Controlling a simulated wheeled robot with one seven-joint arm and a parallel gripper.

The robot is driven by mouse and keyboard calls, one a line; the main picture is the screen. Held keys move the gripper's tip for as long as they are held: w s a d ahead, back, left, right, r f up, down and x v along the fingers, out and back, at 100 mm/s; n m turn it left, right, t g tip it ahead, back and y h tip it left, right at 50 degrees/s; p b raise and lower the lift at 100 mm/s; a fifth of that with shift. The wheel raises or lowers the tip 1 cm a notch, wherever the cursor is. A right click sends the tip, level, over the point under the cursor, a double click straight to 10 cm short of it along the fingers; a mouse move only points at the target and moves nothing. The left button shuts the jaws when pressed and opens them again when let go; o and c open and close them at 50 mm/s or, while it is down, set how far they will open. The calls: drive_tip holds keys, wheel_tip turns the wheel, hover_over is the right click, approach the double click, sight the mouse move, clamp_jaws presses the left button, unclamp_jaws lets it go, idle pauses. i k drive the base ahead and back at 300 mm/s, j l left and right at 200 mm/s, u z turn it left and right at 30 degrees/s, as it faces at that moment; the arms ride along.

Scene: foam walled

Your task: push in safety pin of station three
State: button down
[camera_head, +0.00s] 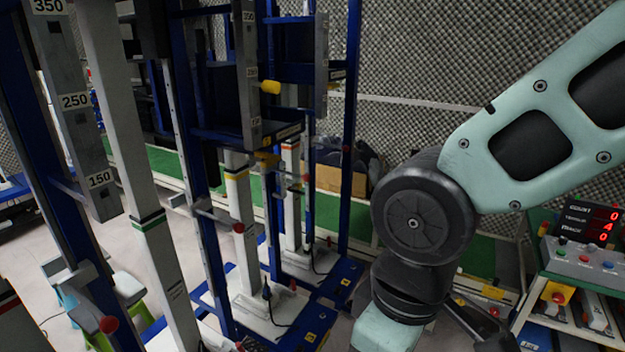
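Several tall test stations with blue frames and grey posts stand at the left and centre. Their number plates read 350, 250 and 150 on the nearest post (75,100). Red knobs show on the nearest station (108,325) and the middle station (239,227). I cannot tell which station is three or which knob is its safety pin. My arm comes in from the right and bends downward; I cannot make out my gripper.
A control box with a red display (592,222) and buttons stands on a green-framed cart at the right. Cables lie on the white bases (265,318). A cardboard box (335,180) stands behind the stations. A foam wall (430,60) closes the back.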

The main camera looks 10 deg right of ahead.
sight(307, 177)
drive_tip(key=i+l, duration=0.2)
drive_tip(key=i, duration=0.2)
drive_tip(key=i+l+z, duration=0.1)
drive_tip(key=i, duration=0.25)
drive_tip(key=i+l, duration=0.25)
drive_tip(key=i, duration=0.15)
drive_tip(key=z, duration=0.05)
